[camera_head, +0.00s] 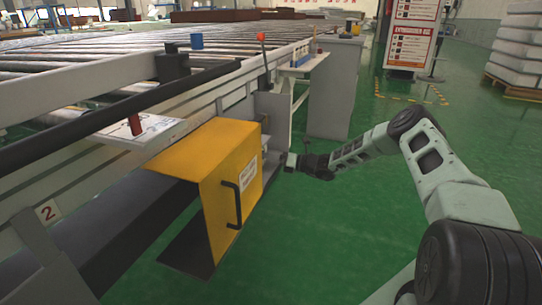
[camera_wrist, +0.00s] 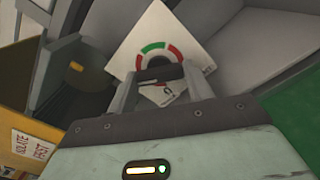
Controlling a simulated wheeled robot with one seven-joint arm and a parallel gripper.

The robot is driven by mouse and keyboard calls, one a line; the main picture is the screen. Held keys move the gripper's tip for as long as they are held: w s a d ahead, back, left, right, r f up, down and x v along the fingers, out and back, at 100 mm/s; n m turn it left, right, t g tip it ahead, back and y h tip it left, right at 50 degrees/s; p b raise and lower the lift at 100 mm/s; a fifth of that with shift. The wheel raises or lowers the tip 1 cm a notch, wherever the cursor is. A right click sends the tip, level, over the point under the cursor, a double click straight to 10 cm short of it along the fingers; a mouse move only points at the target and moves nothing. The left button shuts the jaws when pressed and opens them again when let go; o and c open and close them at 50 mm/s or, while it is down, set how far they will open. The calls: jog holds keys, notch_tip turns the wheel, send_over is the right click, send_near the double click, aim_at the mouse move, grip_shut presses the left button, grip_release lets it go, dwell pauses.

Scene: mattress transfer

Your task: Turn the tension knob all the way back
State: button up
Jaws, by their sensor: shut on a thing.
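The tension knob (camera_wrist: 160,72) is a dark bar at the middle of a pale, tilted dial plate (camera_wrist: 158,28). The plate has a ring of green and red arcs, partly hidden by my fingers. My gripper (camera_wrist: 155,84) is shut on the knob, one finger at each side. In the head view my gripper (camera_head: 290,160) reaches into the grey recess (camera_head: 272,112) beside the yellow cover. The knob and dial are hidden there. I cannot read a pointer on the dial.
The yellow cover (camera_head: 215,165) with a black handle (camera_head: 236,203) stands just left of my gripper. It also shows at the left edge of the wrist view (camera_wrist: 28,144). A roller conveyor (camera_head: 90,50) runs behind. The green floor (camera_head: 300,240) in front is clear.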

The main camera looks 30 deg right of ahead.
jog(key=n+p, duration=0.2)
jog(key=n, duration=0.2)
jog(key=shift+r, duration=0.1)
jog(key=n+p, duration=0.2)
jog(key=n, duration=0.3)
jog(key=shift+n+p, duration=0.3)
jog(key=shift+n, duration=0.1)
jog(key=n+p, duration=0.1)
jog(key=n, duration=0.3)
jog(key=shift+n, duration=0.3)
jog(key=n+p, duration=0.1)
jog(key=n, duration=0.3)
jog(key=shift+d+n, duration=0.1)
jog(key=shift+n, duration=0.2)
jog(key=shift+n, duration=0.3)
jog(key=o, duration=1)
jog(key=p+v, duration=0.4)
jog(key=v, duration=1.3)
jog(key=shift+s+d, duration=0.15)
jog(key=shift+s, duration=0.05)
